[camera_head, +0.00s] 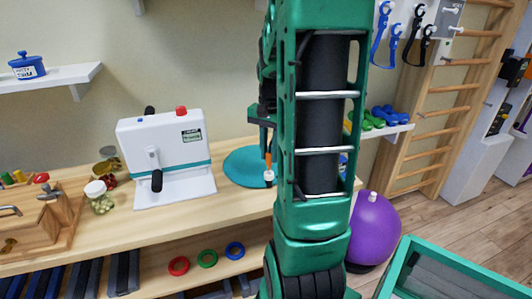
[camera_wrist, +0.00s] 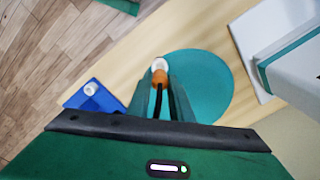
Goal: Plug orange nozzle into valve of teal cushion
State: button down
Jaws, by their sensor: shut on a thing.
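The teal cushion (camera_head: 243,168) is a round, flat disc lying on the wooden bench; it also shows in the wrist view (camera_wrist: 212,92). Its white valve (camera_head: 269,176) is at the cushion's edge and shows in the wrist view (camera_wrist: 160,64). My gripper (camera_wrist: 161,88) is shut on the orange nozzle (camera_wrist: 160,77), with a dark hose behind it. In the head view the orange nozzle (camera_head: 268,160) points down, directly above the valve. Its tip meets or nearly meets the valve; I cannot tell whether it is inserted. My arm hides part of the bench.
A white pump unit (camera_head: 165,150) with a red knob stands left of the cushion. A blue cushion (camera_wrist: 108,100) with a white valve lies near the bench edge, beside my gripper in the wrist view. A purple ball (camera_head: 374,232) is on the floor at right.

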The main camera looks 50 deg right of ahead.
jog(key=shift+f, duration=1.35)
dwell(0.8)
jog(key=c, duration=1.5)
grip_release()
jog(key=shift+r, duration=3.5)
jog(key=shift+a, duration=0.1)
jog(key=s+a+n, duration=0.3)
jog(key=s+a, duration=0.1)
jog(key=a, duration=0.1)
jog(key=s+a+f+n, duration=0.1)
jog(key=s+a+n, duration=0.2)
jog(key=s+a, duration=0.2)
jog(key=s+a+f+n, duration=0.1)
jog(key=s+a+n, duration=0.1)
jog(key=s+a, duration=0.2)
jog(key=shift+s+a+n, duration=0.15)
jog(key=shift+a+n, duration=0.05)
jog(key=shift+a, duration=0.45)
jog(key=shift+s+a+n, duration=0.15)
jog(key=shift+a+n, duration=0.05)
jog(key=shift+a, duration=0.45)
